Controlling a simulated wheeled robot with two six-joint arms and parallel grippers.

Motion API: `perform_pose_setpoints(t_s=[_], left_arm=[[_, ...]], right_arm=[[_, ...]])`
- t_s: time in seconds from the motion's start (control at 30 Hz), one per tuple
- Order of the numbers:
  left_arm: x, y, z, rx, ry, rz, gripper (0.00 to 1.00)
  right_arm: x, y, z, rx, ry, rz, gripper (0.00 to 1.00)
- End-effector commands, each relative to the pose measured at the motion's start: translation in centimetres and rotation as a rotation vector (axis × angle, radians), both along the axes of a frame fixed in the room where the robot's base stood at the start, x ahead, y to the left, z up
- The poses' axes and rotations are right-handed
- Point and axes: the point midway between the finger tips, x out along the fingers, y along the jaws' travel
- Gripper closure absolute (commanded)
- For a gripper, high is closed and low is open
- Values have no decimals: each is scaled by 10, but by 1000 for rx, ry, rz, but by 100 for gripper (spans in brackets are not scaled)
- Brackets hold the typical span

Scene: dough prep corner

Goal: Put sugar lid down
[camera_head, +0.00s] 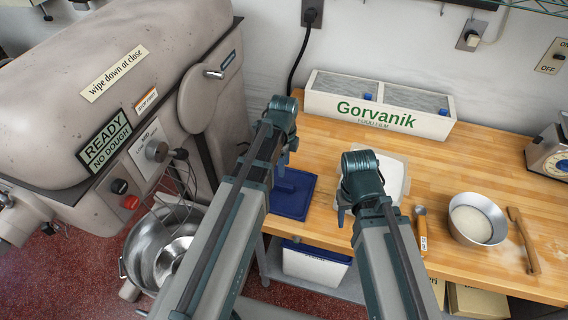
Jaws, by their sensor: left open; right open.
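A flat, dark blue square lid (292,197) lies on the left front part of the wooden table. My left gripper (283,163) is open above its back left part, and my arm covers its left side. I cannot tell whether the fingers touch it. To the right is a square container (403,163) with white contents, its top uncovered. My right gripper (343,207) is open at its left front edge, and my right arm hides part of it.
A Gorvanik film box (325,100) stands at the back. To the right are a small scoop (421,226), a metal bowl (492,205) with white contents, a wooden rolling pin (524,240) and a scale (546,158). A large mixer (110,60) stands left. A blue-lidded white bin (312,270) sits below the table.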

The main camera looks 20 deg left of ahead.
Motion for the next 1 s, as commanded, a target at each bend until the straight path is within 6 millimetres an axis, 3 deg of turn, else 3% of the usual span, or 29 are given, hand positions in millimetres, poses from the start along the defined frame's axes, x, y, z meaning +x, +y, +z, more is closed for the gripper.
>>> perform_pose_setpoints(t_s=[0.03,0.1,0.33,0.47,0.8,1.0], left_arm=[[0,0,12,0,0,0,49],[0,0,17,0,0,0,49],[-1,-1,19,0,0,5,49],[-14,-13,19,7,4,94,49],[-95,-77,19,73,-4,786,49],[-130,-98,20,99,-31,1113,49]], right_arm=[[0,0,12,0,0,-1,50],[0,0,17,1,0,-3,50],[0,0,19,1,0,-4,50],[0,0,19,1,0,-4,50],[0,0,19,1,0,-4,50],[0,0,19,1,0,-4,50]])
